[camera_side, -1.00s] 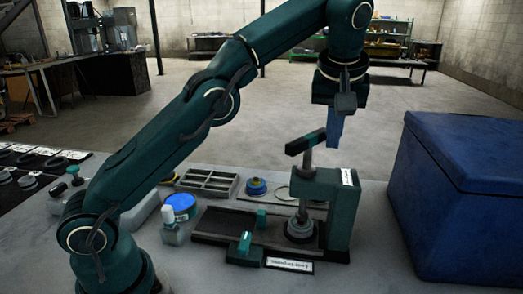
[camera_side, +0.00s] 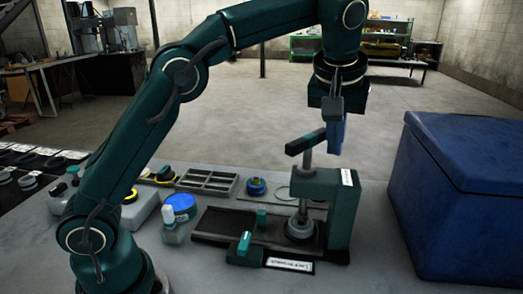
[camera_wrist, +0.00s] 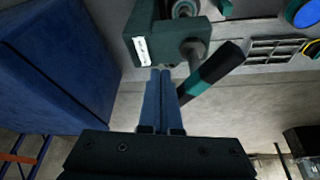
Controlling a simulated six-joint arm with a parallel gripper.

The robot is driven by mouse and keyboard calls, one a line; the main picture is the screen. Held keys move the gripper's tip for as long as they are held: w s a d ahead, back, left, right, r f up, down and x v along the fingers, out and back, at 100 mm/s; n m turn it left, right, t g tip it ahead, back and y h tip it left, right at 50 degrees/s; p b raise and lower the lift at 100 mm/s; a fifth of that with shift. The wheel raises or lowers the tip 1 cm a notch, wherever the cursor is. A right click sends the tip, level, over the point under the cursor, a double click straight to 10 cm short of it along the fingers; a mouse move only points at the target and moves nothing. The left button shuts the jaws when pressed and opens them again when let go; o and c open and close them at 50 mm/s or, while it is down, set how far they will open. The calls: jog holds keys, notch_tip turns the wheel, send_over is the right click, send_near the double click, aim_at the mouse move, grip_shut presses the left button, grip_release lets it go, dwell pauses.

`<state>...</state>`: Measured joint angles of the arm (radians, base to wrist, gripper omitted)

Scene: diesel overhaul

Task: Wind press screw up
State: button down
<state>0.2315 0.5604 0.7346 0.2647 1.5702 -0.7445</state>
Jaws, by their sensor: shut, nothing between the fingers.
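The press (camera_side: 327,205) is a dark green frame with a white label, standing at the right of the bench. Its screw (camera_side: 307,160) is upright, topped by a dark handle bar (camera_side: 306,142). The handle also shows in the wrist view (camera_wrist: 222,65), dark with a teal band. My gripper (camera_side: 336,150) points down, just right of the handle's upper end and above the press frame. In the wrist view its blue fingers (camera_wrist: 164,75) are together with nothing between them, close to the handle's side. I cannot tell whether they touch it.
A large blue box (camera_side: 462,200) stands right of the press. A teal-handled clamp (camera_side: 245,244) is at the press base.

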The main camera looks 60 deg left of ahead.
aim_at(309, 136)
jog(key=s+a+m+h, duration=0.2)
jog(key=s+m+h, duration=0.1)
jog(key=s+m, duration=0.6)
jog(key=s+r+n, duration=0.1)
jog(key=s+r, duration=0.3)
jog(key=r, duration=0.4)
jog(key=shift+s+a+r+t, duration=0.2)
jog(key=shift+r+t, duration=0.1)
jog(key=shift+r, duration=0.05)
jog(key=c, duration=1.5)
grip_release()
jog(key=shift+r, duration=0.15)
jog(key=o, duration=0.5)
jog(key=shift+w+r, duration=0.15)
jog(key=shift+r, duration=0.1)
jog(key=shift+o, duration=1.3)
jog(key=shift+n+t, duration=0.3)
jog(key=shift+n, duration=0.1)
jog(key=w, duration=0.4)
jog(key=shift+w+a+f, duration=0.15)
jog(key=shift+a+f, duration=0.1)
jog(key=shift+a, duration=0.1)
jog(key=w+f, duration=0.1)
jog(key=w, duration=0.1)
jog(key=w+f, duration=0.1)
jog(key=w, duration=0.1)
jog(key=shift+a+f, duration=0.3)
jog(key=shift+a, duration=0.1)
jog(key=shift+x, duration=2.65)
